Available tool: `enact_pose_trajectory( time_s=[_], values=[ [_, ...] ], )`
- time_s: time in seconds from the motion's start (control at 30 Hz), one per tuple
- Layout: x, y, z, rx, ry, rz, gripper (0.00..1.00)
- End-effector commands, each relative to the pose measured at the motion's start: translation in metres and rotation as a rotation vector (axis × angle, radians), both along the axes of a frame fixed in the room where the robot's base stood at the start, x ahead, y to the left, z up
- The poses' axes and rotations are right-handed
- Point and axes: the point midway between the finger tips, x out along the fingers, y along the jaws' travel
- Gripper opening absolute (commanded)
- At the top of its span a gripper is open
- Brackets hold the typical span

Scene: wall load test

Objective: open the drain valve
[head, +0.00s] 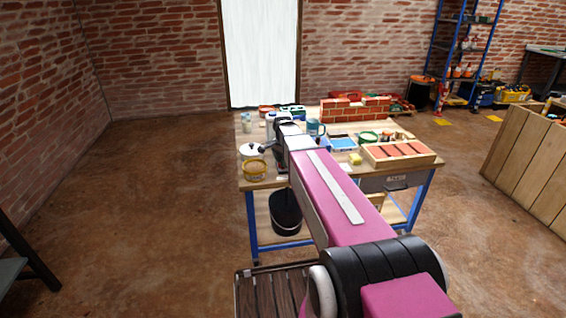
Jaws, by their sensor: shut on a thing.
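A white round vessel (248,150) stands at the left edge of the workbench, just behind a yellow tub (255,169). The drain valve appears to be at this vessel's right side, but it is too small and too covered to make out. My gripper (265,147) is a small dark shape at the end of my pink arm, against the vessel's right side. It is shut on what looks like the drain valve's handle. The fingertips and the handle's angle cannot be told apart.
The workbench (241,184) also holds a tray of bricks (398,153), a small brick wall (355,108), a blue tray (342,143), a yellow block (355,159) and a mug (315,127). A black bucket (286,211) sits below.

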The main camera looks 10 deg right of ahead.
Motion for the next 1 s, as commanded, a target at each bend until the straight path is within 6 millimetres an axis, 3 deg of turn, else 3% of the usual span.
enact_pose_trajectory(
  time_s=[1.0],
  values=[
    [0.0000, 0.0000, 0.0003, 0.000, 0.000, 0.922, 0.00]
  ],
)
